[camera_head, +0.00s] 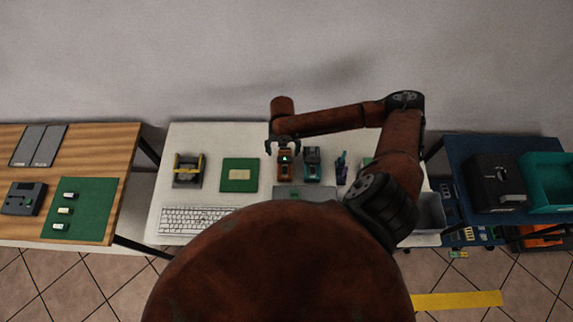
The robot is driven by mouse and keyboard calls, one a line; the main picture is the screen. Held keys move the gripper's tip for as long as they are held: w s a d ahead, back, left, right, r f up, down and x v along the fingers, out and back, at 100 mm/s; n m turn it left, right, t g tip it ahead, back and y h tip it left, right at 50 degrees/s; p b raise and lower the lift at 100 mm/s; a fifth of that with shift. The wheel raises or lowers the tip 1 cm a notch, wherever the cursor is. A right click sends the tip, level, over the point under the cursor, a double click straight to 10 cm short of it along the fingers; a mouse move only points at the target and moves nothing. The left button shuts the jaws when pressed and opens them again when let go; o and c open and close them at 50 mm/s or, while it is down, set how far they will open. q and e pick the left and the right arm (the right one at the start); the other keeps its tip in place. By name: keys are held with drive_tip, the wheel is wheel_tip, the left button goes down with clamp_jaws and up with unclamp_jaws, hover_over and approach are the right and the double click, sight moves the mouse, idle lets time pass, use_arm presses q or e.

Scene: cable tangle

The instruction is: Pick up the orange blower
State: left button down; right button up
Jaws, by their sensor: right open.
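A small orange-brown device, which looks like the orange blower (285,172), stands on the white table at the middle, with a dark part and a small green light on top. My right gripper (283,148) is open above its back end, fingers pointing down and spread to either side. I cannot tell whether the fingers touch it. The gripper hides the back of the device. My left gripper does not show.
A teal device (312,165) stands close to the right of the orange one, with a pen holder (341,168) beyond. A green mat (240,175), a yellow-handled holder (188,170) and a keyboard (195,219) lie to the left. My body hides the table's front.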

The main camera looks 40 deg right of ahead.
sight(285, 160)
drive_tip(key=f, duration=0.4)
drive_tip(key=s+f+p, duration=0.1)
drive_tip(key=f, duration=0.1)
drive_tip(key=shift+s+f, duration=0.1)
drive_tip(key=shift+f, duration=0.25)
drive_tip(key=shift+c, duration=0.4)
drive_tip(key=c, duration=1.4)
